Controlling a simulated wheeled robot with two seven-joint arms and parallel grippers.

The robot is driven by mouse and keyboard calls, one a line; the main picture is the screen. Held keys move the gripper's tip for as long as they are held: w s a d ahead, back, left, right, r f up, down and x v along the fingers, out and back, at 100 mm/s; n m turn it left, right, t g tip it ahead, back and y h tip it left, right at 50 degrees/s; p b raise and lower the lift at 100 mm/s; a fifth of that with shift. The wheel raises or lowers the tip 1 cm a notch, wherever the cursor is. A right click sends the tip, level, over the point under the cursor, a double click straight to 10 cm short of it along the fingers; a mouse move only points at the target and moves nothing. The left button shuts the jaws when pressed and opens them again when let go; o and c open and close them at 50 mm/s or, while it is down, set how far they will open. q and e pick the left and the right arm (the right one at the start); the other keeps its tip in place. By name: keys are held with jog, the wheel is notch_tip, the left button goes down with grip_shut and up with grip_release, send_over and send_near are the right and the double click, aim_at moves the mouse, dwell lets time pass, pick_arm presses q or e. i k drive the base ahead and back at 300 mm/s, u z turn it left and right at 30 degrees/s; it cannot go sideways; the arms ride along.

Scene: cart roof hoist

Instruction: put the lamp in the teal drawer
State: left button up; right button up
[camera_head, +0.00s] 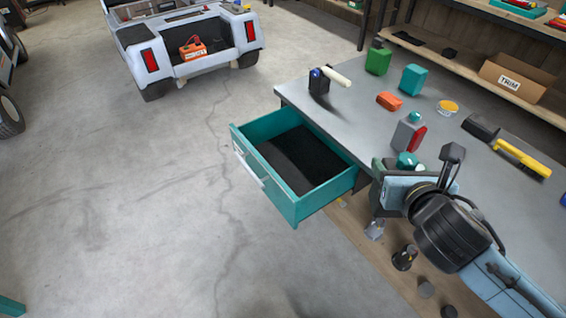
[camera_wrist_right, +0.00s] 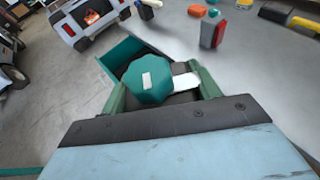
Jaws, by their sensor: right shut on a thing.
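The teal drawer (camera_head: 297,207) is pulled out from the bench's left side, with a dark, empty-looking floor. It also shows in the right wrist view (camera_wrist_right: 116,60), behind my gripper. My right gripper (camera_head: 398,174) is shut on a teal-capped thing (camera_wrist_right: 146,78) with a white patch, just right of the drawer by the bench edge. Its lower part is hidden between the fingers. A black upright thing with a blue spot and a cream tube (camera_head: 338,77) stands on the bench's far left corner. I cannot tell which of these is the lamp. My left gripper is out of view.
The grey bench (camera_head: 450,85) carries a grey and red bottle (camera_head: 408,133), an orange block (camera_head: 389,101), green and teal containers and a yellow-handled tool (camera_head: 521,158). A cardboard box (camera_head: 516,80) sits on the shelf behind. The floor left of the drawer is clear.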

aim_at(289, 164)
jog(key=u, duration=0.55)
jog(key=i, duration=1.4)
jog(key=z, duration=0.1)
